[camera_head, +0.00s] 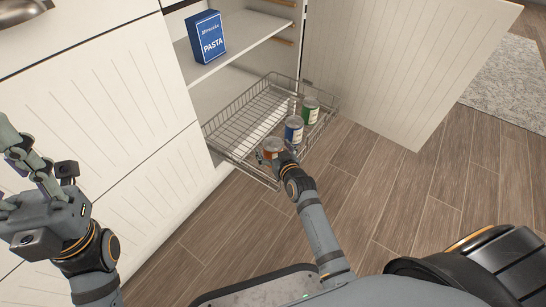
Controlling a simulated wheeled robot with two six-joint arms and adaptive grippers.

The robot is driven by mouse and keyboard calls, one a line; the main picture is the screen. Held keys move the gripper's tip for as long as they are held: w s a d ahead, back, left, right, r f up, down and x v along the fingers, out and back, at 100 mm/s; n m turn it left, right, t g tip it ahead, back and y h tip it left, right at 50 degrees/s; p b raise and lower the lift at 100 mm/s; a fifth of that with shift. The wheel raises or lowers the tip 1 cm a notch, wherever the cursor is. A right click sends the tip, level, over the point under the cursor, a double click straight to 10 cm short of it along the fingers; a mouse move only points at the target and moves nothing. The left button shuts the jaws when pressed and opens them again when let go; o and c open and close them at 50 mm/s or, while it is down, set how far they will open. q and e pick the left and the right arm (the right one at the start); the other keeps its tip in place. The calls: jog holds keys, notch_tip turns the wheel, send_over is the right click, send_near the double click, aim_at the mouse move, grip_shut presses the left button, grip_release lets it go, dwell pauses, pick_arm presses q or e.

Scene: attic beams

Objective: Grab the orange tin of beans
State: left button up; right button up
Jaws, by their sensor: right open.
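The orange tin (272,146) stands at the front of a pulled-out wire basket in the low cabinet. My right gripper (276,157) reaches into the basket's front and is open right at the tin, close against its near side. The arm and gripper hide the tin's lower part. I cannot tell whether the fingers touch it. My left gripper (22,165) is raised at the left edge, far from the tin and partly cut off by the frame.
A blue-labelled tin (294,130) and a green tin (310,109) stand behind the orange tin in the wire basket (237,121). A blue pasta box (206,37) stands on the shelf above. The open cabinet door (405,65) is at right. Wood floor is clear in front.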

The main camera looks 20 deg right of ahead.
jog(key=c, duration=1.6)
jog(key=shift+r, duration=0.1)
jog(key=shift+c, duration=0.2)
